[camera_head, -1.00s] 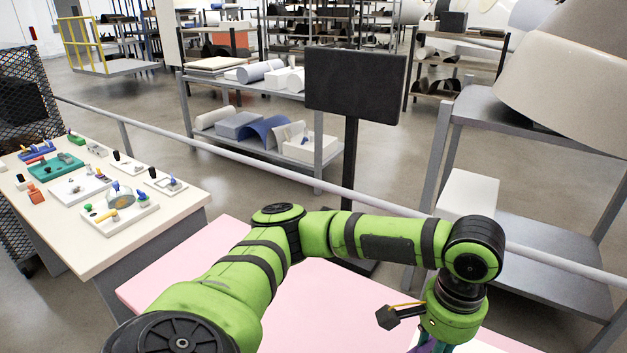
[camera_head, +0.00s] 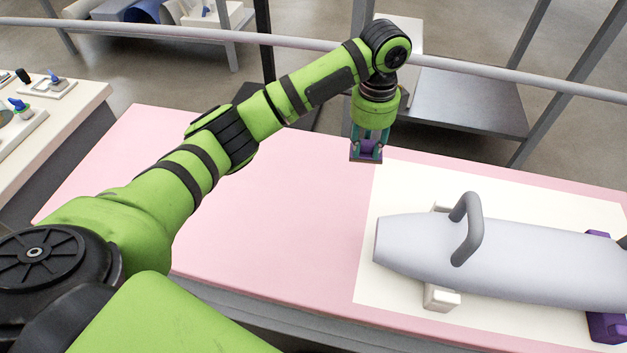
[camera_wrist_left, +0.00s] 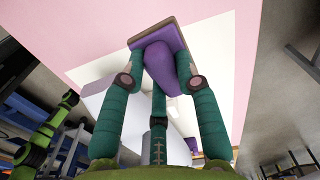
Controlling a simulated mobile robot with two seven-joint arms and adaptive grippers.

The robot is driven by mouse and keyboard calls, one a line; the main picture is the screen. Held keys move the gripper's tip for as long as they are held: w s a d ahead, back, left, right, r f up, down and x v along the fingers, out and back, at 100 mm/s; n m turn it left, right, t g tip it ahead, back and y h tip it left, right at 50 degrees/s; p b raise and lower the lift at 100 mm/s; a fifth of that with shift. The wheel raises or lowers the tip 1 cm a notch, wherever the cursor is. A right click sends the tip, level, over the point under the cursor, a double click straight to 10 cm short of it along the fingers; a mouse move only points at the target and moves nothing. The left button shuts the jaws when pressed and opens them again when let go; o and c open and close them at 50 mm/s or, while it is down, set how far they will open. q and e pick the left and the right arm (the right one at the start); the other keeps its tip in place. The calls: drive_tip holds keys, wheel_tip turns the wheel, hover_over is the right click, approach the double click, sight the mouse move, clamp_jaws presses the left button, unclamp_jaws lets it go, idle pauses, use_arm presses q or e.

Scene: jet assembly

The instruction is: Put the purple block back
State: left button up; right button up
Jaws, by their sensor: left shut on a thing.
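My left gripper (camera_head: 368,138) is shut on the purple block (camera_head: 366,153) and holds it above the far part of the pink table, at the far left corner of the white mat. In the left wrist view the purple block (camera_wrist_left: 162,62) sits between the green fingers, with a brownish edge along its flat end. A grey jet body (camera_head: 490,250) with a grey looped handle lies on the white mat (camera_head: 375,285). A white support (camera_head: 441,298) and a purple support (camera_head: 606,327) are under it. My right gripper is not in view.
The pink table (camera_head: 290,200) is bare left of the mat. A cream table (camera_head: 80,100) with small parts stands at the left. A grey rail (camera_head: 300,45) runs behind the pink table, with a grey shelf (camera_head: 465,105) beyond it.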

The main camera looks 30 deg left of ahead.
use_arm(q)
drive_tip(key=shift+w+d+f+m, duration=0.15)
drive_tip(key=shift+w+f+m, duration=0.1)
drive_tip(key=shift+f+m, duration=0.35)
drive_tip(key=p, duration=0.2)
hover_over(314, 178)
wheel_tip(314, 178, down, 7)
drive_tip(key=shift+d+r, duration=0.1)
drive_tip(key=shift+d, duration=0.05)
drive_tip(key=shift+f, duration=0.2)
wheel_tip(314, 178, down, 3)
drive_tip(key=shift+f+p, duration=0.15)
drive_tip(key=shift+p, duration=0.15)
drive_tip(key=shift+f, duration=0.3)
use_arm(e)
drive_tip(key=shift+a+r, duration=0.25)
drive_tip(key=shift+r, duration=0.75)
use_arm(q)
drive_tip(key=shift+f, duration=0.15)
drive_tip(key=o, duration=1)
wheel_tip(314, 178, up, 12)
drive_tip(key=shift+r+b, duration=0.2)
drive_tip(key=shift+b, duration=0.2)
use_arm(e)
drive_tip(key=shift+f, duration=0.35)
